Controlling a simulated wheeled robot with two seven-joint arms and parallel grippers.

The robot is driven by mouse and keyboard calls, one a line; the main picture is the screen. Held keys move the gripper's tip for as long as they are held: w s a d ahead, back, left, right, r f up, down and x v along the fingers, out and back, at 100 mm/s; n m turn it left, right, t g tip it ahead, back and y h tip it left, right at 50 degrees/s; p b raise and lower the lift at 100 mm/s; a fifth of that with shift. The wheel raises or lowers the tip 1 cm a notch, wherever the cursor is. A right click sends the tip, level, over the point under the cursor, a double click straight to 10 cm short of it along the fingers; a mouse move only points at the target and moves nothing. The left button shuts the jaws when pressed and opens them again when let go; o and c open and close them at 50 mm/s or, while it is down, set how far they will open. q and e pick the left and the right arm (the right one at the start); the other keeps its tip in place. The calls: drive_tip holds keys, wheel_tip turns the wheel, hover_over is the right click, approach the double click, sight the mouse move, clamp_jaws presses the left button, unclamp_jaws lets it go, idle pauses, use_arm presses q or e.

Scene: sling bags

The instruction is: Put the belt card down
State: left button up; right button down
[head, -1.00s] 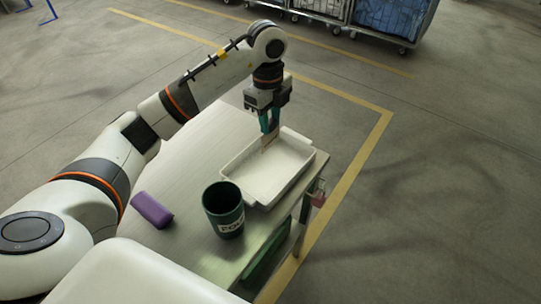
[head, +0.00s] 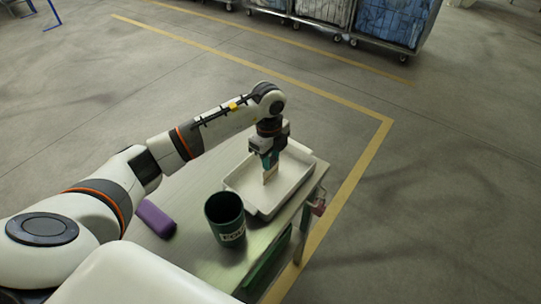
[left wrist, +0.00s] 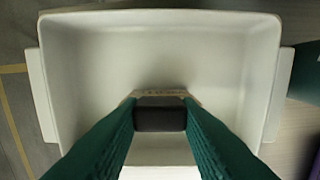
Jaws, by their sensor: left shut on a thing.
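My left gripper (head: 268,161) is shut on the belt card (head: 269,174), a small tan card that hangs upright below the fingertips. The card is inside the outline of a white tray (head: 237,184) on the metal table. In the left wrist view, the gripper's green fingers (left wrist: 160,112) point down into the white tray (left wrist: 62,75). Only a thin tan edge of the card (left wrist: 128,99) shows there; the rest is hidden by the fingers and a dark block between them. I cannot tell whether the card touches the tray floor. My right gripper is not in view.
A dark green cup (head: 225,216) with a white label stands at the tray's near left. A purple case (head: 155,218) lies at the table's left. The metal table (head: 193,232) has bare room between them. Carts with bundles (head: 390,22) stand far behind.

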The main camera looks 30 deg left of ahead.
use_arm(q)
drive_tip(key=shift+f, duration=0.15)
drive_tip(key=o, duration=0.8)
drive_tip(key=shift+o, duration=1.1)
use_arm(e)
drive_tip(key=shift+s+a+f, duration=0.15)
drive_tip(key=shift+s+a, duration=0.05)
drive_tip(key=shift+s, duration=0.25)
use_arm(q)
drive_tip(key=shift+r, duration=0.25)
wheel_tip(320, 180, up, 12)
drive_tip(key=b, duration=0.2)
drive_tip(key=shift+a+b, duration=0.3)
drive_tip(key=shift+b, duration=0.05)
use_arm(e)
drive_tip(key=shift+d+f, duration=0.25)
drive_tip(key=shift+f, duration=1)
